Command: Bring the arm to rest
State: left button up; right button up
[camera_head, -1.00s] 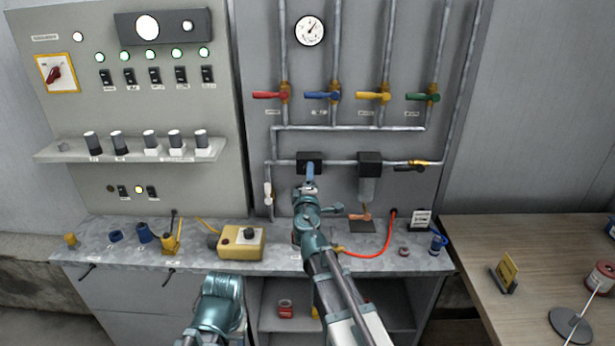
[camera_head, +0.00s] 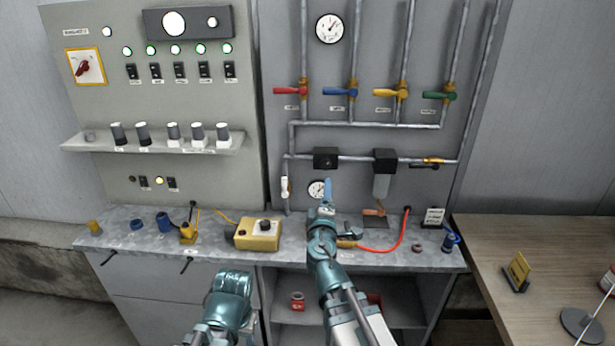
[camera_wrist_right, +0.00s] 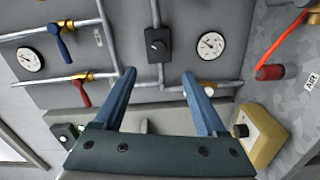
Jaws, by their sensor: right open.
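My right gripper (camera_head: 327,190) is above the front of the grey bench (camera_head: 125,241), in front of the wall panel. In the right wrist view its two blue fingers (camera_wrist_right: 158,74) are spread apart with nothing between them. A black knob box (camera_head: 325,158) on the lower pipe is above the fingertips in the head view; it also shows beyond them in the wrist view (camera_wrist_right: 158,45). The fingers look clear of it. A teal part of my left arm (camera_head: 230,290) shows at the bottom; its fingers do not show.
A yellow box with a black knob (camera_head: 257,234) stands on the bench left of my right arm. A red hose (camera_head: 385,247) lies to the right. A small gauge (camera_head: 317,189) is close behind the gripper. Coloured valve handles (camera_head: 341,91) are higher up. A wooden table (camera_head: 500,235) is at right.

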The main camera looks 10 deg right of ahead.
jog(key=s+a+f+m+g, duration=0.3)
jog(key=s+f+m+g, duration=0.6)
jog(key=f, duration=0.5)
jog(key=s+a+f+g+y, duration=0.2)
jog(key=s+a+f+g, duration=0.2)
jog(key=s+a, duration=0.2)
jog(key=s+a+f+g+y, duration=0.2)
jog(key=s+a, duration=0.4)
jog(key=s, duration=0.4)
jog(key=shift+f+g, duration=0.85)
jog(key=shift+g, duration=0.25)
jog(key=shift+a, duration=0.1)
dwell(3.8)
